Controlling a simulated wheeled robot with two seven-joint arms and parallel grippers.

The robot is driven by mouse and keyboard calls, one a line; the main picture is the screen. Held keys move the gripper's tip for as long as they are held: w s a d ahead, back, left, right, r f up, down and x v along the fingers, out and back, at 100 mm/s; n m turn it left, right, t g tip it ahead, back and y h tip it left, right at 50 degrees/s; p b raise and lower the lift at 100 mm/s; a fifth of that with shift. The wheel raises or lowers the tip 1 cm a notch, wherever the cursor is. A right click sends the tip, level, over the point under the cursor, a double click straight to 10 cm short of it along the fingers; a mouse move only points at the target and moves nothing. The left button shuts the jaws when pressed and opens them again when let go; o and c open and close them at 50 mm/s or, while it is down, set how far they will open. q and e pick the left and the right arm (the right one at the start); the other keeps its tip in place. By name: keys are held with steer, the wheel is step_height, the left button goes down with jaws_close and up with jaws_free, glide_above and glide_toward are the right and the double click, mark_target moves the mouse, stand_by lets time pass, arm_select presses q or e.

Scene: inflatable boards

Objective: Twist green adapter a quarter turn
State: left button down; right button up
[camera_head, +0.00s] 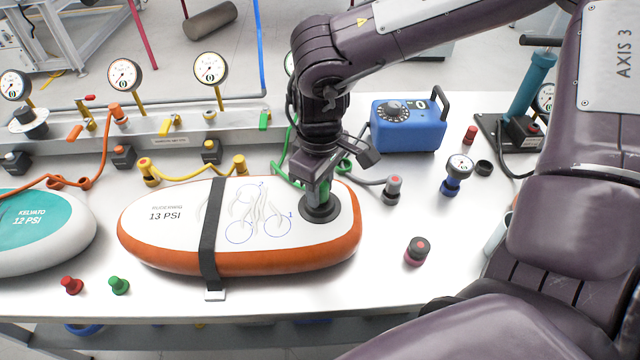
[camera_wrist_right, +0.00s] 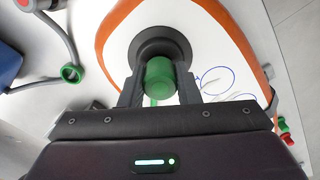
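The green adapter (camera_wrist_right: 159,78) sits upright in the dark round valve (camera_wrist_right: 160,44) of the white and orange board (camera_head: 170,240). In the head view the adapter (camera_head: 324,191) shows only partly below my right gripper (camera_head: 319,196). My right gripper points down over the valve. In the wrist view its two fingers (camera_wrist_right: 159,90) flank the adapter closely and appear shut on it. The adapter's underside and the exact finger contact are partly hidden. My left gripper is not in view.
A black strap (camera_head: 211,230) crosses the board. A blue pump box (camera_head: 408,127) stands behind it at right. Coloured hoses and gauges line the back.

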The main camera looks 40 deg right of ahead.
steer(key=shift+c, duration=1.3)
steer(key=shift+w+n+b, duration=0.1)
steer(key=shift+n+b, duration=0.3)
steer(key=shift+n, duration=0.2)
steer(key=n+b, duration=0.1)
steer(key=n, duration=0.1)
steer(key=shift+n, duration=1)
steer(key=shift+f+n+b, duration=0.1)
steer(key=shift+n+b, duration=0.6)
steer(key=shift+n, duration=0.5)
steer(key=n, duration=0.2)
steer(key=shift+n, duration=0.3)
